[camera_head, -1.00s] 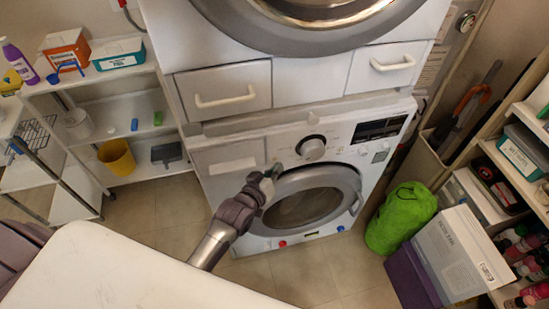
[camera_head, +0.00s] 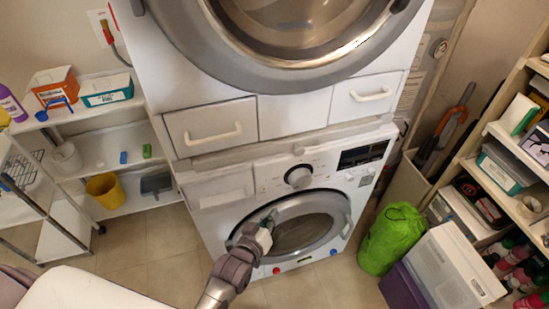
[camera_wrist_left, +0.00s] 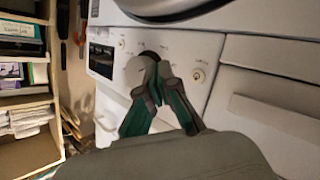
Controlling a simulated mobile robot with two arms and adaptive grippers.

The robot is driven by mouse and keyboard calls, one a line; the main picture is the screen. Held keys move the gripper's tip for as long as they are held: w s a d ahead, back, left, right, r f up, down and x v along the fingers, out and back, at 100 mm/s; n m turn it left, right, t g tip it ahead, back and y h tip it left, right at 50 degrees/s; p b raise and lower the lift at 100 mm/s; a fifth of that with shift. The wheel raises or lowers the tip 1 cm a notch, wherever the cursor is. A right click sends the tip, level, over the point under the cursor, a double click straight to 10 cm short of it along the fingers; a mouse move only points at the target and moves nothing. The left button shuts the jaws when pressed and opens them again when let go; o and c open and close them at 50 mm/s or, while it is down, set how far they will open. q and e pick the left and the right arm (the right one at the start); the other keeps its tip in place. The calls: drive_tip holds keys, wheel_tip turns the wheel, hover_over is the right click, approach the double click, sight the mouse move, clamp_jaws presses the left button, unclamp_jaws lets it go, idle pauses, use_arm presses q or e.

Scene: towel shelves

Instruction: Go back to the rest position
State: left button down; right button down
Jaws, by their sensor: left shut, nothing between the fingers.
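My left gripper (camera_head: 268,222) is in front of the lower washing machine (camera_head: 215,187), over the upper left part of its round door in the head view. Its arm comes up from the bottom edge. In the left wrist view the two green-padded fingers (camera_wrist_left: 159,77) converge at their tips, shut and empty, with the machine's dial behind them. I cannot tell whether the gripper touches the machine. My right gripper is in neither view.
Another machine (camera_head: 300,50) is stacked on top. Shelves (camera_head: 110,145) stand at left, with a yellow bin (camera_head: 106,190). At right are a green bag (camera_head: 391,238), a white box (camera_head: 455,270) and more shelves. A white surface (camera_head: 85,290) is at lower left. Some floor is clear.

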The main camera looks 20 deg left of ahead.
use_arm(q)
drive_tip(key=shift+f, duration=0.1)
drive_tip(key=s+a+f+m+g, duration=0.1)
drive_tip(key=s+f+g, duration=0.1)
drive_tip(key=s+f, duration=0.45)
drive_tip(key=s+a+f+m+g+b, duration=0.1)
drive_tip(key=s+f+g, duration=0.15)
drive_tip(key=f, duration=0.75)
drive_tip(key=s+f+m+g, duration=0.1)
drive_tip(key=s+f+g, duration=0.1)
drive_tip(key=s+f, duration=0.55)
drive_tip(key=s+a+f+m+g, duration=0.1)
drive_tip(key=s+a+f+g, duration=0.1)
drive_tip(key=s+f, duration=0.3)
drive_tip(key=s+a+f+m+g+y+b, duration=0.1)
drive_tip(key=s+f, duration=0.4)
drive_tip(key=s, duration=0.6)
drive_tip(key=s+a+f+m+g+y, duration=0.1)
drive_tip(key=s+a+f+g, duration=0.3)
drive_tip(key=s, duration=0.4)
drive_tip(key=shift+a+f, duration=0.4)
drive_tip(key=shift+f, duration=0.05)
